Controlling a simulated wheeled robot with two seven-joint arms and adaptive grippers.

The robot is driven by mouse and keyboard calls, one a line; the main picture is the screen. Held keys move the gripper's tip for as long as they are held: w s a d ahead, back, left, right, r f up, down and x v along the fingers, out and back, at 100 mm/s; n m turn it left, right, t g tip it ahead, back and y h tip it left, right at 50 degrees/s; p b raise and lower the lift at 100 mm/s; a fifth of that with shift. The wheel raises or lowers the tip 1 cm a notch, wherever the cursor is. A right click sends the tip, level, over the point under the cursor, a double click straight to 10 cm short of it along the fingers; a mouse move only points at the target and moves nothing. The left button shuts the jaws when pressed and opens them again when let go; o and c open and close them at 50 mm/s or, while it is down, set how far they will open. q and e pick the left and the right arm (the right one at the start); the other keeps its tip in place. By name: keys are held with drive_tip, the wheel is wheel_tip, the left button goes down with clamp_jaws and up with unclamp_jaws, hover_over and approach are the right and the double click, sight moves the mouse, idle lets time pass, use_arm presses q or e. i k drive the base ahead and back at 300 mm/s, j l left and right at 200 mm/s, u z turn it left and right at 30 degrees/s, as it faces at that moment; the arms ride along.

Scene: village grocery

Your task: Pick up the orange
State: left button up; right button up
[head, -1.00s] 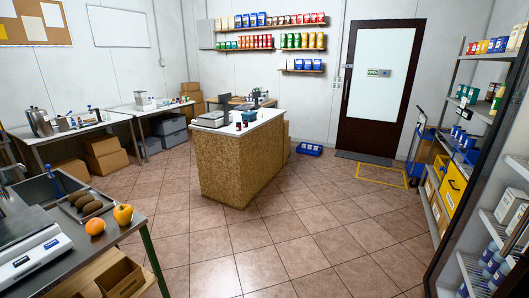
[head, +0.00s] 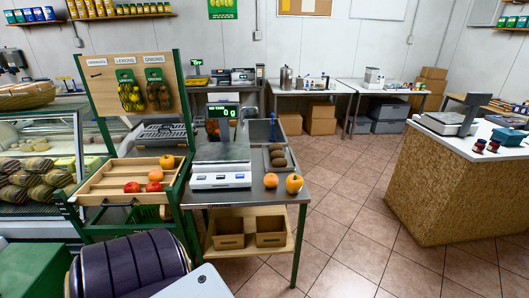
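A second orange fruit (head: 155,175) lies in the slanted wooden display tray (head: 100,190) to the left, among red tomatoes (head: 132,187) and a yellow-orange fruit (head: 167,161). Neither of my grippers is in view. Nothing is seen touching the orange on the tabletop.
The scale (head: 221,176) stands left of the orange. Two cardboard boxes (head: 228,240) sit on the shelf below. Tiled floor (head: 345,215) is open to the right, up to a chipboard counter (head: 440,190).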

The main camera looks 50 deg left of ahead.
sight(271, 180)
drive_tip(key=i+l+u, duration=0.1)
drive_tip(key=i+u, duration=0.35)
drive_tip(key=i+l+u, duration=0.2)
drive_tip(key=u, duration=0.25)
drive_tip(key=i+l+u, duration=0.45)
drive_tip(key=l, duration=0.2)
